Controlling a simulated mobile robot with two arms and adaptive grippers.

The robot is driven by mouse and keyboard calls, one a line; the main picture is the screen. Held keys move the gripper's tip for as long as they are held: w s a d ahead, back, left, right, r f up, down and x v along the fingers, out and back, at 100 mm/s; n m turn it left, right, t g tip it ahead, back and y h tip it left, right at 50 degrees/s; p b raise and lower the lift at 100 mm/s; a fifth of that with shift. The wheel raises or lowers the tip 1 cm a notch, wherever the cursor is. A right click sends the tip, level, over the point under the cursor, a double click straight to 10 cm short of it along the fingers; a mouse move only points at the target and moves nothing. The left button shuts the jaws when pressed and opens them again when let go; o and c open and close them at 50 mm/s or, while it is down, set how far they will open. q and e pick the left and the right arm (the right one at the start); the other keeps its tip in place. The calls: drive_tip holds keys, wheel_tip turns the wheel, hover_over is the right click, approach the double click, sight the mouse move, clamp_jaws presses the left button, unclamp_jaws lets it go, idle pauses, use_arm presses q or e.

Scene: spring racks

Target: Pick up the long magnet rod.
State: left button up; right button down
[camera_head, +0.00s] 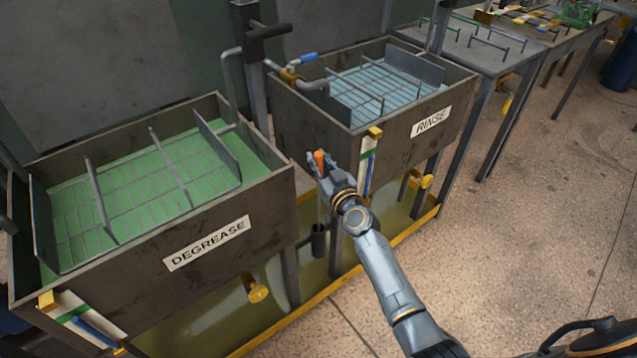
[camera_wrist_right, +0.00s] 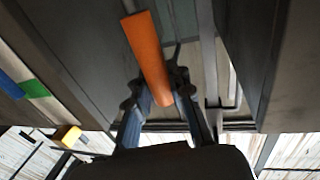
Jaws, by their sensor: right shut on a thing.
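The long magnet rod has an orange handle (camera_head: 320,157), which also shows large in the right wrist view (camera_wrist_right: 149,52). My right gripper (camera_head: 319,166) is shut on this handle, between the two tanks. A thin grey shaft shows below the gripper, above a dark tube holder (camera_head: 318,240). I cannot tell whether the shaft's lower end is still inside the holder. In the right wrist view the gripper's fingers (camera_wrist_right: 160,92) are on either side of the handle. My left gripper is not in view.
The DEGREASE tank (camera_head: 205,245) with green liquid stands at the left. The RINSE tank (camera_head: 415,135) with bluish liquid stands behind the gripper to the right. A yellow-edged tray (camera_head: 395,232) lies under both. A metal table (camera_head: 480,58) is farther back.

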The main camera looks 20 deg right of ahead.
wheel_tip(320, 180, up, 18)
drive_tip(key=p, duration=1.7)
